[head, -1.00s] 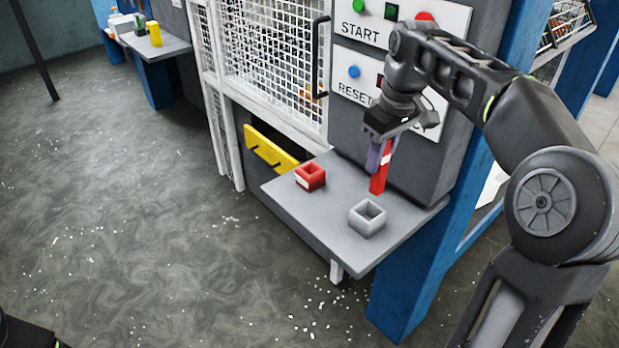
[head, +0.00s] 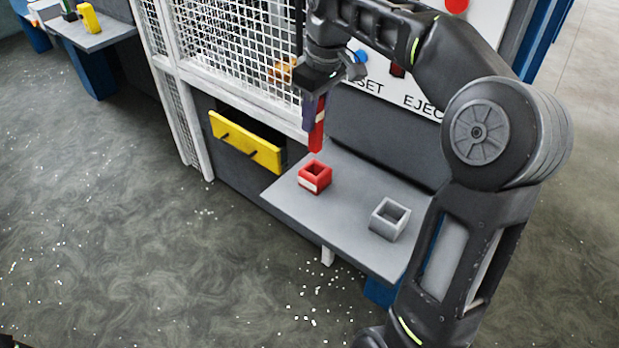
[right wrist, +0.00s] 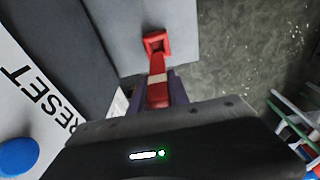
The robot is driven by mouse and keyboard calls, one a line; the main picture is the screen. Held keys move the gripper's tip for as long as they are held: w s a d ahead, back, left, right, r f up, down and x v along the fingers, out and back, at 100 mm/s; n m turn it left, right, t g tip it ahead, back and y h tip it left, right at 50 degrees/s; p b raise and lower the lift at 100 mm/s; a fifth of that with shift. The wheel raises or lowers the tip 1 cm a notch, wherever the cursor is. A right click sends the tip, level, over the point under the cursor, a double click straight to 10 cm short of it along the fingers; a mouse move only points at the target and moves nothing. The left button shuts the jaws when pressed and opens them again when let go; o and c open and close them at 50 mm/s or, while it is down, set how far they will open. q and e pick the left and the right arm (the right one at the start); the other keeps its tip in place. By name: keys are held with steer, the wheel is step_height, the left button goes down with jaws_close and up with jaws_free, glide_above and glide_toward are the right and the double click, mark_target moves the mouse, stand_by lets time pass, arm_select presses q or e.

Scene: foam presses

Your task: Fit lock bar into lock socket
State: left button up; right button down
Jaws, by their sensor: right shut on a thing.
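The lock bar (head: 317,133) is a red upright bar with a white band. My right gripper (head: 313,108) is shut on its upper part with purple fingers. The lock socket (head: 314,179) is a small red open-topped box with a white stripe, on the grey shelf. In the head view the bar's lower end shows just above the socket, apart from it. In the right wrist view the bar (right wrist: 157,88) points toward the socket (right wrist: 157,38), and its far end overlaps the socket's near edge; the exact gap is unclear. My left gripper is not in view.
A grey open-topped box (head: 389,222) stands on the shelf (head: 345,222) to the right of the red socket. The mesh door (head: 230,50) and button panel (head: 425,75) rise behind.

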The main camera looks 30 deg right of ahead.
mark_target(314, 152)
steer(key=shift+f, duration=3.1)
steer(key=shift+f+p, duration=0.4)
steer(key=shift+f, duration=1.45)
steer(key=shift+f, duration=0.2)
steer(key=c, duration=1.2)
jaws_free()
steer(key=shift+c, duration=0.2)
steer(key=shift+r, duration=0.1)
